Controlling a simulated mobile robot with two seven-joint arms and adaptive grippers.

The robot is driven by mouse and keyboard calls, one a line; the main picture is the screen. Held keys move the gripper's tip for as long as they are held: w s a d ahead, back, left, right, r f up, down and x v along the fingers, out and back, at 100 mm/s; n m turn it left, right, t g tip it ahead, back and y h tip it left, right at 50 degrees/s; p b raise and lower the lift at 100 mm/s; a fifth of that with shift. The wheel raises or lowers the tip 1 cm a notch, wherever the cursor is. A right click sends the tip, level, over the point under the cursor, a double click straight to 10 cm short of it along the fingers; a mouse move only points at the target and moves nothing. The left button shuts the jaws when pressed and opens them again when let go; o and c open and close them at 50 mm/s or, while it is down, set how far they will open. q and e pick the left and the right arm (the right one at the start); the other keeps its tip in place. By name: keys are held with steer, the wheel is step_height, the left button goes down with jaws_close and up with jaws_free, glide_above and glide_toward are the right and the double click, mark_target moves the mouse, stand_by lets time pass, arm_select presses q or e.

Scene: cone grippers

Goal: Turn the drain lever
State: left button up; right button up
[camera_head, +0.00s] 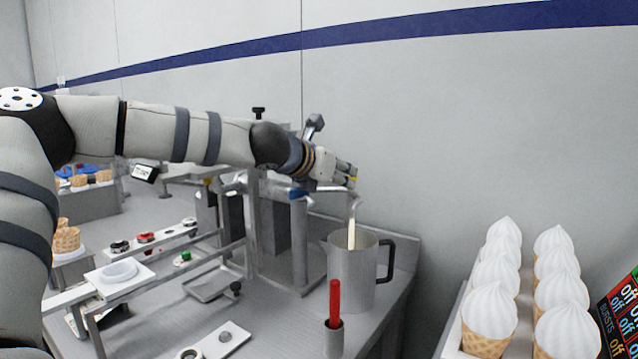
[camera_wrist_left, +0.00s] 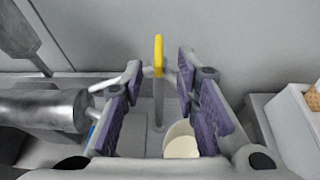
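The drain lever, a thin metal rod with a yellow end (camera_wrist_left: 158,55), stands between the two finger pads of my left gripper (camera_wrist_left: 159,72) in the left wrist view. The pads are apart, with a gap on both sides of the lever. In the head view my left gripper (camera_head: 345,174) is at the spout (camera_head: 353,205), and a bit of yellow shows at its fingertips. A pale stream runs from the spout into a metal pitcher (camera_head: 350,275) below. The pitcher holds cream-coloured liquid (camera_wrist_left: 181,148). My right gripper is not in view.
A metal cup (camera_head: 333,340) with a red-handled tool (camera_head: 334,303) stands in front of the pitcher. A rack of topped cones (camera_head: 490,315) is at the right. A metal frame with a white dish (camera_head: 119,271) is at the left. The wall is close behind the spout.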

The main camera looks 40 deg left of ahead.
arm_select(q)
steer(key=s+d, duration=0.1)
steer(key=s, duration=0.7)
steer(key=shift+s, duration=0.3)
steer(key=shift+f, duration=0.15)
